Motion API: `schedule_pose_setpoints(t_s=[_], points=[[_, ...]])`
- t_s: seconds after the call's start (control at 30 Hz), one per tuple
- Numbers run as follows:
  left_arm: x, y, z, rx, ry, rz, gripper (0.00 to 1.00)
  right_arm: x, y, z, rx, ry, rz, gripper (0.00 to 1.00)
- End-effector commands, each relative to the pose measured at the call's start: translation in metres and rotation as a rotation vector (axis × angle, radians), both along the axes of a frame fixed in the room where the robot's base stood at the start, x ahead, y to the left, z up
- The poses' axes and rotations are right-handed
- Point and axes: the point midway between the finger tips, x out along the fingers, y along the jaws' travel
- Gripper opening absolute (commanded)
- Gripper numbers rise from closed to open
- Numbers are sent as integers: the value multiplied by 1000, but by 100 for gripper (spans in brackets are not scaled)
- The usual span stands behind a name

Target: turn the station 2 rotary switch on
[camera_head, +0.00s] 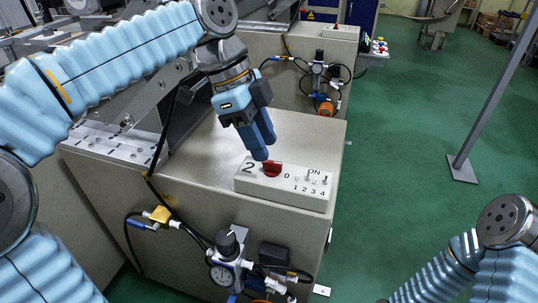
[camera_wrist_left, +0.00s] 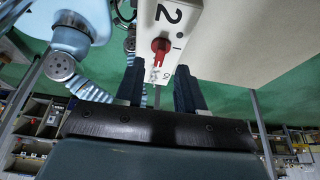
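The station 2 rotary switch is a red knob (camera_head: 272,169) on a pale control box (camera_head: 250,183), beside a printed "2". The red knob also shows in the left wrist view (camera_wrist_left: 160,46), just beyond the fingertips and roughly in line with the gap between them. My left gripper (camera_head: 264,146) points down from above, its blue fingers close to the knob's upper left side. I cannot tell whether a finger touches the knob. My right gripper is out of view.
Small toggles (camera_head: 309,177) and the marks "0", "ON" and "1 2 3 4" are right of the knob. The box sits on a beige cabinet (camera_head: 300,128). A pressure regulator (camera_head: 227,262) with hoses is on its front. Green floor (camera_head: 410,150) is open to the right, with a grey post (camera_head: 488,105).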

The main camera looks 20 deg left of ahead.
Motion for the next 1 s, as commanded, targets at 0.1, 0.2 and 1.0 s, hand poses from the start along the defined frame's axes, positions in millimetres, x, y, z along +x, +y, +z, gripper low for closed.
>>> schedule_pose_setpoints(t_s=[0.1, 0.2, 1.0], points=[[-1, -8, -20, 1, 2, -1, 38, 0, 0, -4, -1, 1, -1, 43], [0, -12, -29, 0, 1, 0, 38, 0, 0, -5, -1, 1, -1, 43], [0, -14, -35, 0, -1, 0, 0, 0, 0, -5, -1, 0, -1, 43]])
